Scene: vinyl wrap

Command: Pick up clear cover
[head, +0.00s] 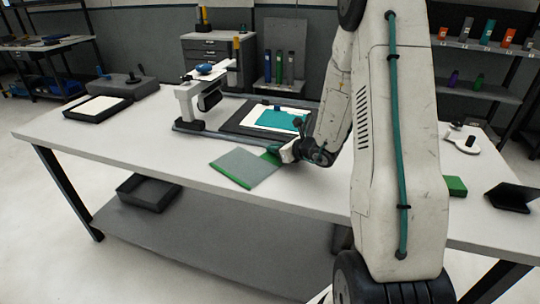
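A flat grey-green, see-through-looking sheet (246,168), likely the clear cover, is at the front edge of the white table, left of my arm. A brighter green strip shows along its lower left edge, and a darker green patch shows at its right corner. My gripper (280,152) is at that right corner, low over the table. Its fingers are small and partly hidden by the wrist, so I cannot tell whether they are open or shut on the sheet. I also cannot tell whether the sheet rests on the table.
Behind the gripper, a dark board (240,122) holds a white and teal sheet (280,121). A white press-like device (190,102) stands left of it. A black tray (97,108) is at the far left. A green block (456,186) and black stand (512,196) are right of my arm.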

